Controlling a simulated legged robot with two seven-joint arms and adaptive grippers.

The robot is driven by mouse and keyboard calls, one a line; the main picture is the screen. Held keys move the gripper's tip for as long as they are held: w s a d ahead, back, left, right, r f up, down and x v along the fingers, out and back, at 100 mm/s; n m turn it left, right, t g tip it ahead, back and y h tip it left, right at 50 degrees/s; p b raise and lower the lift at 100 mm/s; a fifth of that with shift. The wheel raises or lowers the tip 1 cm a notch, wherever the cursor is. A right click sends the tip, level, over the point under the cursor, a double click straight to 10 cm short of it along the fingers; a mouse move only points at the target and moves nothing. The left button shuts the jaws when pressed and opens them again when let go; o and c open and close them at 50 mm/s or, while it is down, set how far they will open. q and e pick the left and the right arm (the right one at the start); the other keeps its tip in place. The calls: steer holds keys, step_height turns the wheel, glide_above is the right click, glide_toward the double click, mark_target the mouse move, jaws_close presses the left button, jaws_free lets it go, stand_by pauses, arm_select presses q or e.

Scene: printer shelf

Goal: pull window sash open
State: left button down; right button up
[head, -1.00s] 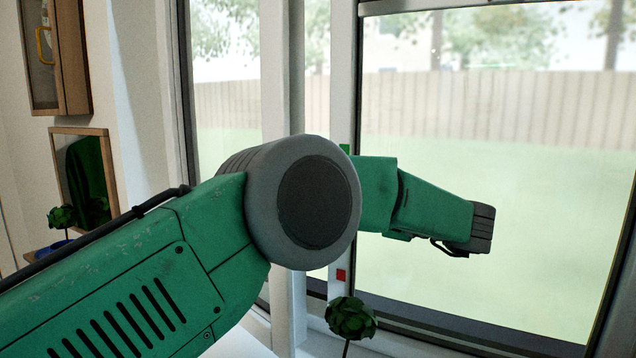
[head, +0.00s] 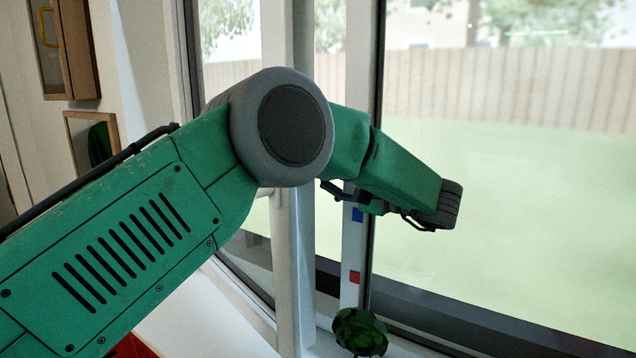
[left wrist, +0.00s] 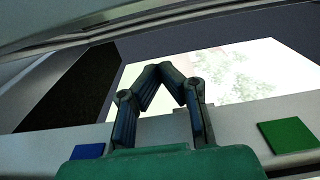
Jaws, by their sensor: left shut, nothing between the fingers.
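The window sash has a white upright frame (head: 352,255) with a blue marker (head: 357,215) and a red marker (head: 355,277). My left arm reaches across it from the left. My left gripper (head: 328,187) is small and dark beside the frame, partly hidden by my arm. In the left wrist view the left gripper (left wrist: 165,70) is shut and empty, its fingertips together past the white sash frame (left wrist: 235,122). The blue marker (left wrist: 88,151) is left of the fingers and a green marker (left wrist: 287,135) right. I cannot tell whether the fingers touch the frame. My right gripper is not in view.
A white fixed post (head: 295,270) stands left of the sash frame. A small green plant (head: 360,331) stands low near the sash. Wooden wall boxes (head: 68,45) hang at the far left.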

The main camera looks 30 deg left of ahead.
arm_select(q)
steer(key=s, duration=0.2)
steer(key=s+a, duration=0.1)
steer(key=s, duration=0.1)
steer(key=shift+r+p, duration=0.1)
steer(key=shift+p, duration=0.25)
steer(key=shift+s, duration=0.1)
